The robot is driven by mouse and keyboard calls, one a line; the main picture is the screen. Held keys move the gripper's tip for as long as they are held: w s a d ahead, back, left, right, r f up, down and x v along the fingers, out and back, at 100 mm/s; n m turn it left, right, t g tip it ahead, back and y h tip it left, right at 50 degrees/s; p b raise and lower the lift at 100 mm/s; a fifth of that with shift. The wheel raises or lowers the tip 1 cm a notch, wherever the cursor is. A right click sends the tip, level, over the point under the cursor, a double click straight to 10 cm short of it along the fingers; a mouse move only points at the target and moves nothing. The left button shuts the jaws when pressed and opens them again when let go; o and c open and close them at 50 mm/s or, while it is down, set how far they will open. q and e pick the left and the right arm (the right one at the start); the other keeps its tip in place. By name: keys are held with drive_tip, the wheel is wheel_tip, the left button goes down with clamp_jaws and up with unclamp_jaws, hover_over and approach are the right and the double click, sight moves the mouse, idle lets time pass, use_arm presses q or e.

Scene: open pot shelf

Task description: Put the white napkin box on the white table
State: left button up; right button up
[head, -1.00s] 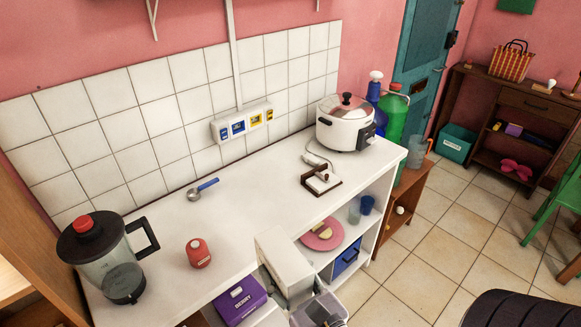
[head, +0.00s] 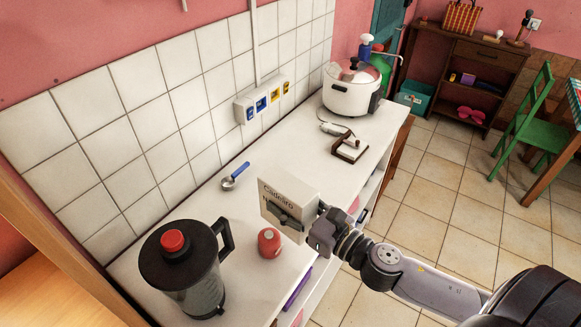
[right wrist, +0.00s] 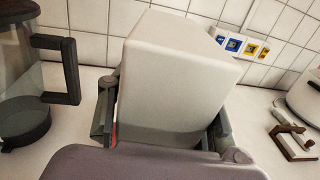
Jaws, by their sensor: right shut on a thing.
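The white napkin box (head: 284,196) is a pale box with dark lettering on one face, over the white table (head: 215,216) in the head view. My right gripper (head: 288,218) is shut on it, with the arm coming in from the right. The right wrist view shows the box (right wrist: 175,75) between the two fingers of the gripper (right wrist: 163,120). The box looks roughly upright. I cannot tell whether its bottom touches the tabletop. My left gripper is not in view.
A blue-handled scoop (head: 234,176) lies near the wall. A rice cooker (head: 351,92) and a small wooden stand (head: 350,147) are to the right. Tabletop between box and stand looks clear.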

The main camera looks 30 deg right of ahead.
drive_tip(key=w+d+r+n+g+y, duration=0.1)
drive_tip(key=w+d+r+n+y, duration=0.1)
drive_tip(key=w+d+r, duration=0.6)
drive_tip(key=f, duration=1.2)
drive_tip(key=f+p, duration=0.1)
drive_tip(key=f, duration=0.5)
drive_tip(key=shift+s+f, duration=0.1)
drive_tip(key=shift+s, duration=0.15)
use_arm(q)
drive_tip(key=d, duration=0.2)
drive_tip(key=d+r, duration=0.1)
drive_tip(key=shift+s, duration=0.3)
use_arm(e)
drive_tip(key=shift+f+y, duration=0.3)
